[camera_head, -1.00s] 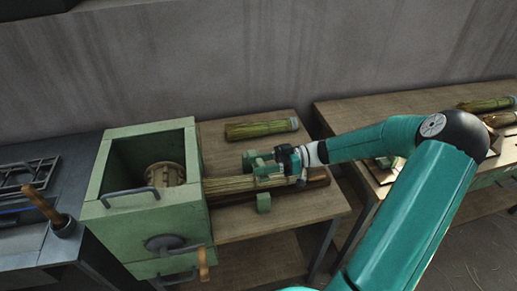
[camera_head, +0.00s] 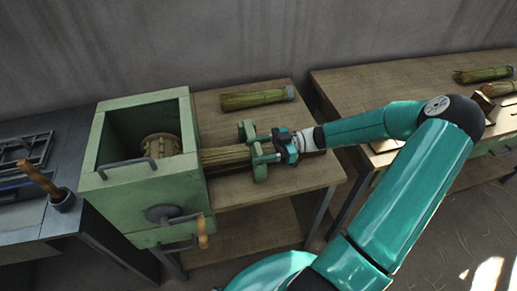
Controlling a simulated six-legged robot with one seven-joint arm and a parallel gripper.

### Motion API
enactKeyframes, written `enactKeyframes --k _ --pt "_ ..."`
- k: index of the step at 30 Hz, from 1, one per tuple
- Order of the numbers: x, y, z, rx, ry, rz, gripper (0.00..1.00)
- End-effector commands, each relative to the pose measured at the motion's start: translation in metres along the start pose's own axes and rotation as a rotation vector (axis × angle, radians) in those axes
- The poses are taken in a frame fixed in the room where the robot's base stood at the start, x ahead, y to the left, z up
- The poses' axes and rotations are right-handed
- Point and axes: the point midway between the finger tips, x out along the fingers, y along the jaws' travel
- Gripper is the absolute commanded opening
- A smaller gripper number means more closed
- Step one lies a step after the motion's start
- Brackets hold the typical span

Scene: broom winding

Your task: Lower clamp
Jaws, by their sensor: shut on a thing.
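A green clamp (camera_head: 259,169) stands across the straw bundle (camera_head: 226,157) on the wooden table, just right of the green box. The bundle runs left from the clamp towards the box. My gripper (camera_head: 262,153) reaches in from the right at the clamp and is shut on it; its teal fingers hide the exact contact. The gripper and wrist also cover the right part of the bundle. I cannot tell whether the clamp presses on the straw.
The green open-topped box (camera_head: 150,195) has a round wooden-coloured drum (camera_head: 162,146) inside and a crank (camera_head: 201,232) in front. A loose bundle (camera_head: 257,98) lies at the back of the wooden table (camera_head: 300,180). More bundles (camera_head: 484,75) lie on the right bench.

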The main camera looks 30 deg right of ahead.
Motion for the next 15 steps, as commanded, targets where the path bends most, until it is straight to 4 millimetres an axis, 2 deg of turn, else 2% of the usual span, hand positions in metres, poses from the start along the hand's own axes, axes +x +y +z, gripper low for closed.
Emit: enactKeyframes --k 2,3,6,15 --pt "-0.001 -0.0012 0.0037 0.002 -0.007 0.001 0.14" --pt "-0.0011 -0.0013 0.0039 0.002 -0.008 0.001 0.56" --pt "-0.0009 -0.0012 0.0034 0.003 -0.007 0.001 0.76" --pt "-0.0014 -0.0007 0.0023 0.002 -0.005 0.001 0.76"
